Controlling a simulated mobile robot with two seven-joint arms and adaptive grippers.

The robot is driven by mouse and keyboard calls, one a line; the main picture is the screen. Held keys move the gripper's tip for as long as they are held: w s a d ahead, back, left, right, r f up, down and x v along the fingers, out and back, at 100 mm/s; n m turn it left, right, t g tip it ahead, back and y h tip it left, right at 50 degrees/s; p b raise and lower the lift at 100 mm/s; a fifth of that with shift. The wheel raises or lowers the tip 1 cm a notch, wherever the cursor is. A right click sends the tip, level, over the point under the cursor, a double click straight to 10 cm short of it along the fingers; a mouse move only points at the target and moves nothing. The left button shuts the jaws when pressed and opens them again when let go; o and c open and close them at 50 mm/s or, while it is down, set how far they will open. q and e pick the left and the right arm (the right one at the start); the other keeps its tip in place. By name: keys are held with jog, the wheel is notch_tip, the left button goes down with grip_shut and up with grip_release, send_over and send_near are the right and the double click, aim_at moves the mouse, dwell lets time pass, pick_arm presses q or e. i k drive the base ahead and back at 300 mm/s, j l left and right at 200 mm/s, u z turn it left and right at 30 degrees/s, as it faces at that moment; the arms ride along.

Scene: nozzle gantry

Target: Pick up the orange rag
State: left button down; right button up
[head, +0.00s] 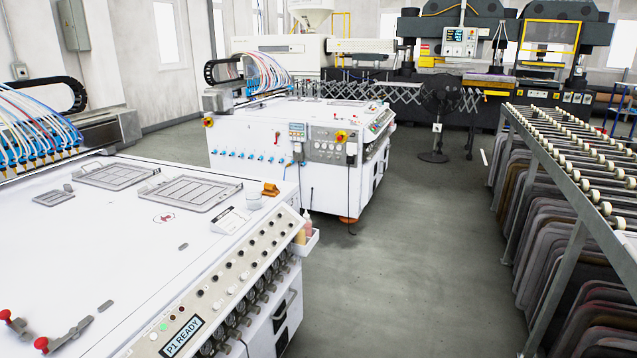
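A small folded orange thing, which looks like the orange rag (270,190), lies on the white top of the near machine (130,240), at its far right corner. Neither of my grippers shows in the head view.
A side holder (306,241) with bottles hangs from the near machine's right side. Grey frames (195,190) lie on its top. A second white machine (300,135) stands behind. A roller rack (570,180) lines the right. Grey floor (400,270) between is clear.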

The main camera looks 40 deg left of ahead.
aim_at(269, 190)
jog(key=i+u, duration=0.35)
jog(key=i, duration=0.45)
jog(key=i+l+u, duration=0.1)
jog(key=i+u, duration=0.25)
jog(key=i, duration=0.5)
